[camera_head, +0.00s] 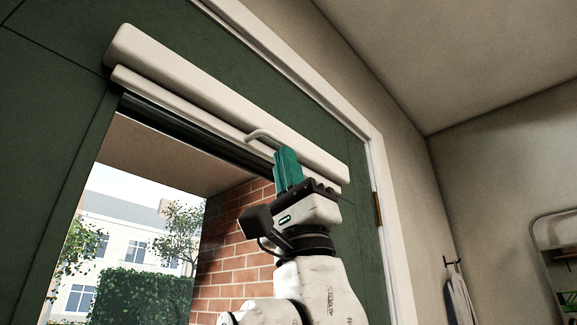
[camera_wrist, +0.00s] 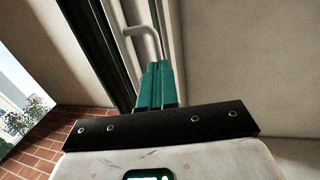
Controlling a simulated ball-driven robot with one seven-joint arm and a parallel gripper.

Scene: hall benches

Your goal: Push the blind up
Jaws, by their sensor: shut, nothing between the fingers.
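The blind shows as a cream roller housing (camera_head: 220,100) across the top of the opening in a dark green door or panel. Below the housing runs a cream bottom bar (camera_head: 180,107), close up under it, with a small bent handle (camera_head: 262,134). My gripper (camera_head: 286,152) has teal fingers that are shut and empty, pointing up at the handle. In the wrist view the handle (camera_wrist: 143,38) rises just beyond the fingertips (camera_wrist: 157,66).
The opening below the blind is uncovered and shows a brick wall (camera_head: 232,235), a hedge and a building outside. A white frame (camera_head: 376,190) and a plain wall stand to the right. A hook with hanging cloth (camera_head: 458,295) and a shelf are at the lower right.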

